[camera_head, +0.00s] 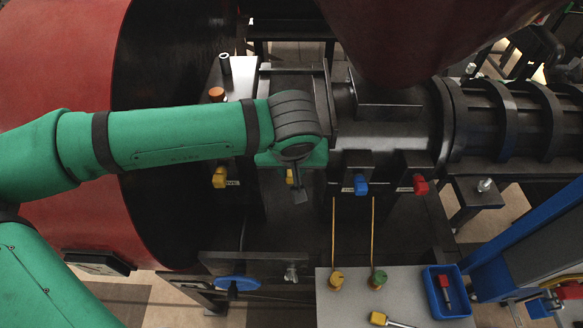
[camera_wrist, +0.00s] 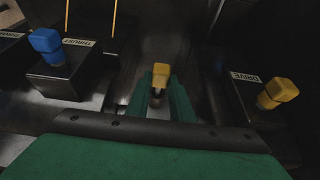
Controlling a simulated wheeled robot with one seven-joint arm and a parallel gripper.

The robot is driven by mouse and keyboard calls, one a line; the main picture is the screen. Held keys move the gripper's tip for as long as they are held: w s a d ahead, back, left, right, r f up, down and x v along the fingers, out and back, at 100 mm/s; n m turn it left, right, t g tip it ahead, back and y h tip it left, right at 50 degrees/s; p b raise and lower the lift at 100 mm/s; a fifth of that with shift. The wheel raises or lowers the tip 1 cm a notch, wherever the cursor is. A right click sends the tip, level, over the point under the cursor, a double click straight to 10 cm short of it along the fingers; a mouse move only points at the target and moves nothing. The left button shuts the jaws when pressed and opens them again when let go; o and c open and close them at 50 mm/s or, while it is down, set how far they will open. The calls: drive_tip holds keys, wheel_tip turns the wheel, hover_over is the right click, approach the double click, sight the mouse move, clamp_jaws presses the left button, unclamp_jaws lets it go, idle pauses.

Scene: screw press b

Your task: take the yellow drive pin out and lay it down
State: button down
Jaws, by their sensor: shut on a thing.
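A yellow-headed pin (camera_wrist: 277,93) stands in the dark block labelled DRIVE (camera_wrist: 246,104), at the right of the wrist view. It also shows in the head view (camera_head: 219,178), left of my gripper. My gripper (camera_wrist: 161,96) is shut on a second yellow-headed piece (camera_wrist: 161,74), with its head showing at the fingertips. In the head view my gripper (camera_head: 296,185) is between the DRIVE block and the THRUST block, with a bit of the held yellow head (camera_head: 290,177) visible. Its lower end is hidden or too dark to tell.
A blue-headed pin (camera_head: 361,184) and a red-headed pin (camera_head: 420,185) stand in dark blocks to the right. A grey table (camera_head: 345,310) in front carries a yellow-headed piece (camera_head: 379,319), two knobs with thin rods and a blue tray (camera_head: 434,307) holding a red-headed piece.

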drive_tip(key=shift+s, duration=0.25)
drive_tip(key=shift+s+d, duration=0.1)
drive_tip(key=shift+s, duration=0.3)
drive_tip(key=shift+s, duration=0.6)
drive_tip(key=shift+s, duration=0.45)
drive_tip(key=shift+s, duration=1.2)
